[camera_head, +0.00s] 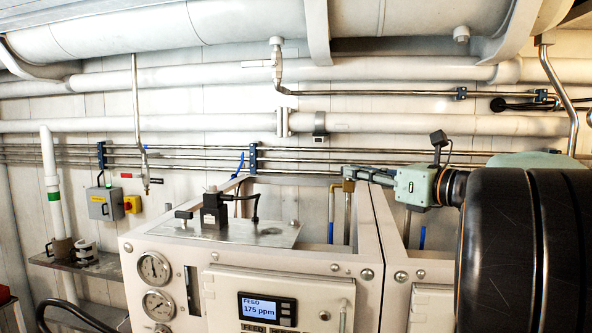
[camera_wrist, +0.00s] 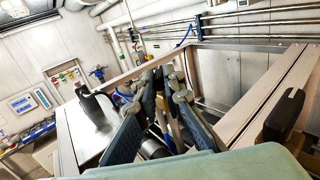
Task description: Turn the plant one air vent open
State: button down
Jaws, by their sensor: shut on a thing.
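A small brass fitting (camera_head: 348,186), which I take to be the plant one air vent, tops a thin vertical pipe behind the white front cabinet. My gripper (camera_head: 350,171) comes in from the right, with its fingertips right at the top of this fitting. In the wrist view my gripper (camera_wrist: 166,92) has its two dark fingers closing in on the fitting inside the frame opening. The fingers hide most of the part between them, so I cannot tell how far the vent is turned.
The white cabinet (camera_head: 253,265) has gauges and a display reading 175 ppm. A black valve block (camera_head: 214,210) stands on its metal top plate, left of my gripper. Frame bars (camera_head: 370,225) border the opening. Steel tubes run along the wall behind.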

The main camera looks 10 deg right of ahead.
jog(key=shift+w+d+n+g+y, duration=0.15)
jog(key=shift+n+g+y, duration=0.3)
jog(key=shift+y, duration=0.25)
jog(key=shift+r+n+g+y, duration=0.1)
jog(key=shift+n+g+y, duration=0.15)
jog(key=shift+n+y, duration=0.1)
jog(key=c, duration=2)
grip_release()
jog(key=shift+c, duration=0.2)
jog(key=v, duration=1.2)
